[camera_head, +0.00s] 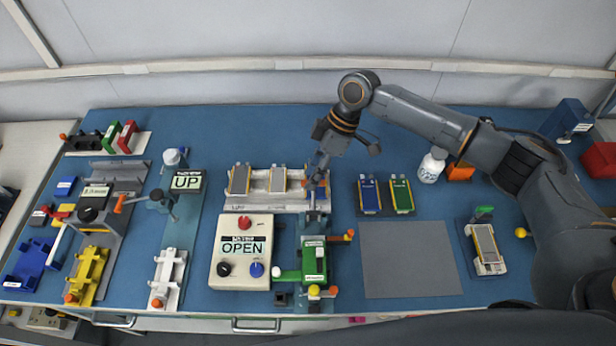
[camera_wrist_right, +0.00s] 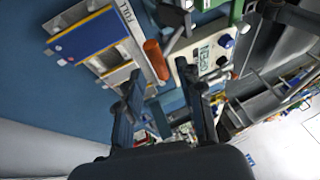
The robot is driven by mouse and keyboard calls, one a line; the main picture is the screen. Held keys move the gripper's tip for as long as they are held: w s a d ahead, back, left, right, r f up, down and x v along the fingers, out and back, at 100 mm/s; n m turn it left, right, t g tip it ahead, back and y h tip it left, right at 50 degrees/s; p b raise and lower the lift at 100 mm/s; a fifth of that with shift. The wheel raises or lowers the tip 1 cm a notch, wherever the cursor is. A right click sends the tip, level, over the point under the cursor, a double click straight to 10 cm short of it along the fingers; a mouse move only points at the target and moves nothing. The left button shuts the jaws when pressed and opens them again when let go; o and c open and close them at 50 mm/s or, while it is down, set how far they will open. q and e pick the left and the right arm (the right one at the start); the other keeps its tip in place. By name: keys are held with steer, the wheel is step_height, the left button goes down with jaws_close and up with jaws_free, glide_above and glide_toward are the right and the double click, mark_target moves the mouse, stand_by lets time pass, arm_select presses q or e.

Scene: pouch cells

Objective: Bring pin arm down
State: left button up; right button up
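An "UP" sign (camera_head: 187,181) stands at the left station, where a grey arm (camera_head: 158,199) with an orange-ended handle (camera_head: 130,201) sits raised over the strip. I cannot tell for certain which part is the pin arm. My right gripper (camera_head: 318,180) is well to the right of it, over the right end of the grey pouch rack (camera_head: 278,208) and the back of the centre fixture. In the wrist view my right gripper (camera_wrist_right: 160,78) has its fingers apart and empty. An orange cylinder (camera_wrist_right: 157,58) shows beyond the fingers; contact is unclear. My left gripper is out of view.
A white control box (camera_head: 241,280) with an "OPEN" display stands beside the green-clamped centre fixture (camera_head: 313,262). A white bottle (camera_head: 432,165), blue and green pouch cells and a yellow fixture (camera_head: 89,274) are also on the bench. A grey mat (camera_head: 408,260) is bare.

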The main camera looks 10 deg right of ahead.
mark_target(313, 202)
steer(key=x, duration=0.3)
steer(key=shift+f+p, duration=0.1)
steer(key=shift+p, duration=0.2)
steer(key=shift+a, duration=0.1)
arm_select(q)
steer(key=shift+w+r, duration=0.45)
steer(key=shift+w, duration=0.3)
arm_select(e)
jaws_close()
